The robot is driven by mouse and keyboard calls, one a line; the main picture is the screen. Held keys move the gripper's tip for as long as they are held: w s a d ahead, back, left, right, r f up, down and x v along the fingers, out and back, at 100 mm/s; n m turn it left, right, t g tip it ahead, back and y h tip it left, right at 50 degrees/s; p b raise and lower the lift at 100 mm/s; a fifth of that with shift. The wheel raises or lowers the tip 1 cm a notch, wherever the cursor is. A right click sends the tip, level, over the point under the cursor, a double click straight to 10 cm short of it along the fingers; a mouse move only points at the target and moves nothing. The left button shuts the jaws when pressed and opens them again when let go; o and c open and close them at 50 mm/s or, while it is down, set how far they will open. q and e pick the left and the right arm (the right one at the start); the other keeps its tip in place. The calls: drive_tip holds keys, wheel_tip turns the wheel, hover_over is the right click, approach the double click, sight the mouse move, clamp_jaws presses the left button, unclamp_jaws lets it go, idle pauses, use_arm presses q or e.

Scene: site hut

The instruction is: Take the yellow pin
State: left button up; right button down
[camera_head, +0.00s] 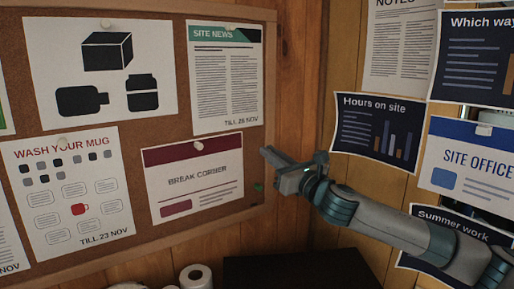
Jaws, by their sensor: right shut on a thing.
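My right gripper (272,168) is just off the right edge of the cork board (130,137), to the right of the "Break Corner" notice (195,176). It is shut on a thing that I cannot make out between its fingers. No yellow pin shows plainly in this view. My left gripper is not in view.
Pale pins hold the "Site News" (227,80), "Wash Your Mug" (67,192) and picture (100,72) sheets. More sheets, such as "Hours on site" (376,130), hang on the right wall behind my arm. A white roll (196,277) and a dark surface (300,270) are below.

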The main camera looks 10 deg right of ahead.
drive_tip(key=shift+s, duration=0.1)
idle(0.4)
drive_tip(key=shift+s+d+r+p, duration=0.3)
drive_tip(key=shift+s+r+p, duration=0.2)
drive_tip(key=shift+s, duration=0.3)
drive_tip(key=shift+s+d+r+p, duration=0.25)
drive_tip(key=shift+s+r+p, duration=0.25)
drive_tip(key=shift+s, duration=0.25)
drive_tip(key=shift+s+d+r+p, duration=0.3)
drive_tip(key=shift+s+r+p, duration=0.15)
drive_tip(key=shift+s, duration=0.35)
